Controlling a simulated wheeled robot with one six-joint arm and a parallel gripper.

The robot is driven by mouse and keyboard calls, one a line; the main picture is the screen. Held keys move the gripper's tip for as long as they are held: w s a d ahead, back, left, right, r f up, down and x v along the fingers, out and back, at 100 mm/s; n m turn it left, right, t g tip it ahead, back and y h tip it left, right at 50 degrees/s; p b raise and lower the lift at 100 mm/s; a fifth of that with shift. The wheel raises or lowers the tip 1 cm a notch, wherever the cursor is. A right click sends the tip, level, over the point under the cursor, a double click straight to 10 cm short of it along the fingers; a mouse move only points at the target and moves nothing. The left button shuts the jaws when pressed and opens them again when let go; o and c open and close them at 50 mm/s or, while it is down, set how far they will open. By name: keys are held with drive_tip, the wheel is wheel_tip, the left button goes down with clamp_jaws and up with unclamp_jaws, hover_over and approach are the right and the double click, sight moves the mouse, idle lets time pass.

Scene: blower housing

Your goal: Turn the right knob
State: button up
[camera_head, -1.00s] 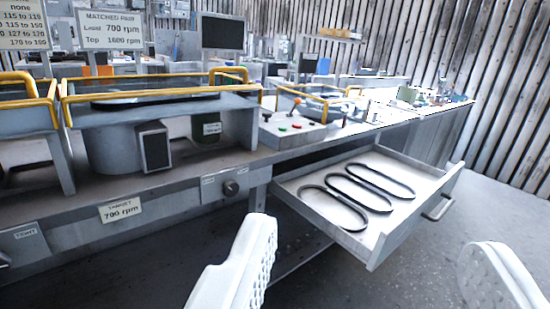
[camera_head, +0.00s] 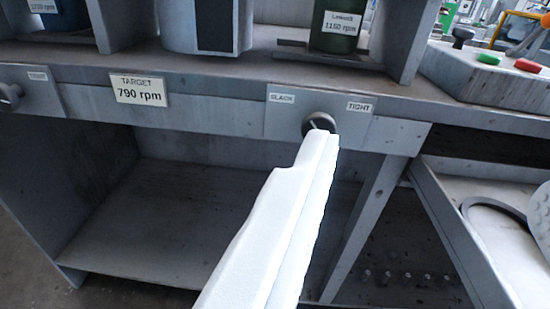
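The right knob (camera_head: 317,122) is a small dark round knob with a pale mark. It sits on a grey plate between a SLACK label (camera_head: 281,98) and a TIGHT label (camera_head: 359,107) on the bench front. My gripper (camera_head: 430,175) is open and empty. Its left finger points up at the knob, and the tip overlaps the knob's lower right edge in the view. I cannot tell whether they touch. The right finger shows only partly at the right edge, well clear of the knob.
Another dark knob (camera_head: 10,95) is at the far left edge. A TARGET 790 rpm label (camera_head: 138,90) is between the knobs. An open drawer (camera_head: 450,235) with a black belt (camera_head: 497,222) juts out at lower right, behind the right finger. An open shelf (camera_head: 150,235) lies below.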

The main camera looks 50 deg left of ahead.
wheel_tip(320, 180, down, 10)
drive_tip(key=w+a+n+g+y, duration=0.1)
drive_tip(key=w+a+g+y, duration=0.1)
drive_tip(key=a+g+y, duration=0.15)
drive_tip(key=x, duration=1.6)
drive_tip(key=shift+w, duration=0.4)
drive_tip(key=shift+c, duration=0.4)
drive_tip(key=c, duration=0.9)
drive_tip(key=shift+n, duration=0.4)
